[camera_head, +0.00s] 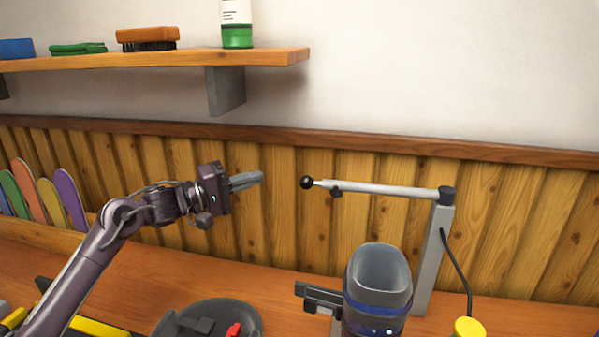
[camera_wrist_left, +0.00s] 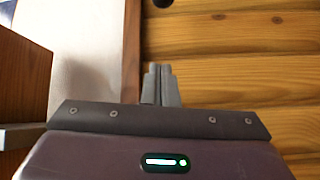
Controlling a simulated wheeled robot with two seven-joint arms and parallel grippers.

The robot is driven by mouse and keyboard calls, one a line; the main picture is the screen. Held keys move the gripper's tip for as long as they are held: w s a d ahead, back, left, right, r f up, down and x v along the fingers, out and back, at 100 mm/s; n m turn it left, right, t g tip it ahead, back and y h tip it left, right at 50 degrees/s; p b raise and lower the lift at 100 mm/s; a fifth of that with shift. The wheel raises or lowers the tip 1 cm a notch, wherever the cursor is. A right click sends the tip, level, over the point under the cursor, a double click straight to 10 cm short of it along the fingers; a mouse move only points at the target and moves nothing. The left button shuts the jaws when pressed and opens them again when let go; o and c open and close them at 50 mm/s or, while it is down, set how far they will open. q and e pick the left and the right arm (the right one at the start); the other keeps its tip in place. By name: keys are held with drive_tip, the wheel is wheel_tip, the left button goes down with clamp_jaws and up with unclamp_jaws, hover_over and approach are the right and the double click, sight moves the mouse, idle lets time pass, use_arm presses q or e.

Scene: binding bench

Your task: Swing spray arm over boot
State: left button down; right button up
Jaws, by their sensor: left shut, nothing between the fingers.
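The spray arm (camera_head: 385,189) is a thin light-grey bar reaching left from the top of a grey post (camera_head: 434,260). A black ball knob (camera_head: 307,183) sits at its left end. The boot (camera_head: 378,295) is dark grey with a blue band and stands upright, open at the top, below the bar. My left gripper (camera_head: 258,178) is shut and empty, pointing right, a short gap left of the knob at about its height. Its closed fingers also show in the left wrist view (camera_wrist_left: 160,84), with a dark round thing at the top edge. My right gripper is not in view.
A dark round base (camera_head: 215,318) with a red part is on the bench, left of the boot. A wooden shelf (camera_head: 150,61) with brushes and a bottle (camera_head: 237,25) hangs above left. A cable and yellow-topped item (camera_head: 468,327) are at right.

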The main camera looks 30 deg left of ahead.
use_arm(q)
drive_tip(key=w+d+p, duration=0.5)
drive_tip(key=d, duration=0.2)
drive_tip(key=shift+d, duration=0.35)
idle(0.4)
idle(0.3)
